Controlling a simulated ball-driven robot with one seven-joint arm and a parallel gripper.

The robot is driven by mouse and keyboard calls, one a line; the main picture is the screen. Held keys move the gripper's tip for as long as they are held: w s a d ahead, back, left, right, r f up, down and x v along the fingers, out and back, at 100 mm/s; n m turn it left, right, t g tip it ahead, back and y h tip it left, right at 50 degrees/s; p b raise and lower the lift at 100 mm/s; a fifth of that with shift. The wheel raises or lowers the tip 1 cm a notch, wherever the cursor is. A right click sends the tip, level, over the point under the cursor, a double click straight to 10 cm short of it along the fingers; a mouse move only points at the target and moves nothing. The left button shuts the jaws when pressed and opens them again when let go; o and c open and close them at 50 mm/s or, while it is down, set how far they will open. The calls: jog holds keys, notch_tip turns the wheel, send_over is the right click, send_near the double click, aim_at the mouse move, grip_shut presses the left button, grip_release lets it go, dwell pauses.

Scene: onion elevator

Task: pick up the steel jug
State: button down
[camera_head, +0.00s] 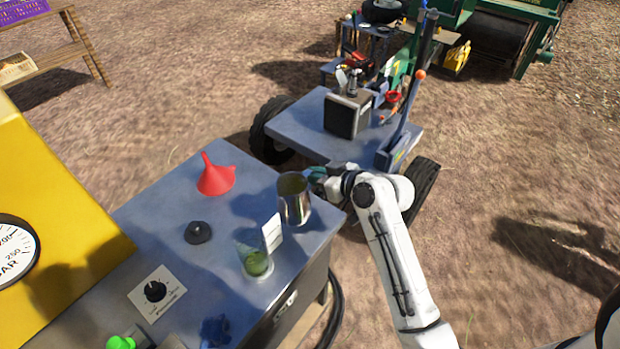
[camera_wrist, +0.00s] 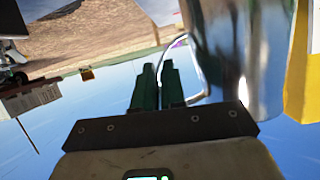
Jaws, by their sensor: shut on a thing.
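The steel jug (camera_head: 294,199) is a shiny metal vessel near the right edge of the blue-grey bench top (camera_head: 190,240). It looks upright; I cannot tell whether it touches the bench. My gripper (camera_head: 318,180) reaches it from the right. In the wrist view, the jug (camera_wrist: 238,60) fills the upper right. The green fingers of my gripper (camera_wrist: 158,85) are close together on the jug's thin wire-like handle (camera_wrist: 190,72), to the left of the jug body. The fingertips partly hide the handle.
A red funnel (camera_head: 215,178), a dark knob (camera_head: 198,232) and a glass with green liquid (camera_head: 256,262) beside a white card (camera_head: 272,232) stand on the bench. A wheeled blue cart (camera_head: 300,130) stands behind. Brown ground lies open to the right.

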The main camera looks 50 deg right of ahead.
jog(key=s+a+r+b, duration=0.2)
jog(key=s+a+r, duration=0.1)
jog(key=s+r, duration=0.5)
jog(key=shift+s, duration=1.9)
